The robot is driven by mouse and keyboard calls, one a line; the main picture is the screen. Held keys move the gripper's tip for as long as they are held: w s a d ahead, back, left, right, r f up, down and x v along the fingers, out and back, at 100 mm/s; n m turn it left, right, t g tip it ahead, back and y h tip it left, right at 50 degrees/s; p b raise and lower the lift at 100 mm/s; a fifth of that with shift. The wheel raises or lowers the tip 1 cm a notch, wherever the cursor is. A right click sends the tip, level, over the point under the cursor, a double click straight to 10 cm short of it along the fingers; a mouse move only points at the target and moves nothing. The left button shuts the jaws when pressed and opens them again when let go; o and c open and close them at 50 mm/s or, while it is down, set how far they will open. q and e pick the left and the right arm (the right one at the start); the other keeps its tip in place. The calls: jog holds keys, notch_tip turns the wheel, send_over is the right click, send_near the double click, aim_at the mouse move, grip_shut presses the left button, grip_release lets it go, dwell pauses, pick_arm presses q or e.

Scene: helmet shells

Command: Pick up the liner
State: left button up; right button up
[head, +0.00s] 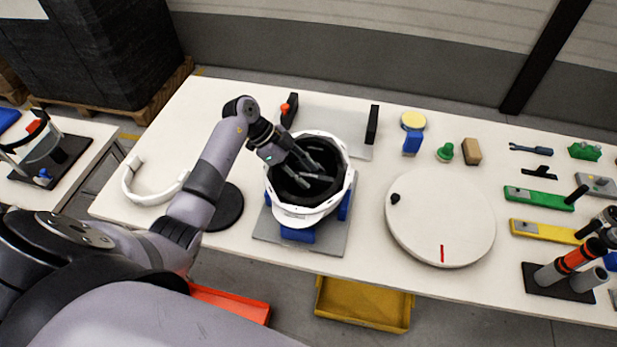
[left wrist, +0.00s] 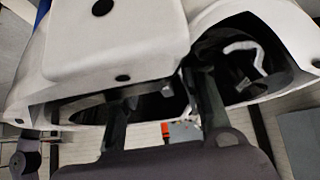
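A white helmet shell (head: 348,185) sits open side up in a fixture with blue supports on a grey plate (head: 270,236). Dark material lines its inside; I cannot tell whether this is the liner or the shell's inner surface. My left gripper (head: 309,176) reaches into the shell from above left, its two dark fingers apart. In the left wrist view its fingers (left wrist: 160,95) show spread below a white block-like part (left wrist: 115,40), and a black form with a white strap (left wrist: 240,60) lies at the right. Contact with the fingers is unclear. I do not see my right gripper.
A white band (head: 135,185) and a black disc (head: 228,207) lie left of the fixture. A round white turntable (head: 440,215) stands right of it. Small tools and colored blocks fill the right end. Yellow (head: 360,305) and orange (head: 230,302) bins sit below the table's front edge.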

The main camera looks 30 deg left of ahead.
pick_arm(q)
grip_shut()
jog(key=shift+r, duration=0.1)
dwell(0.6)
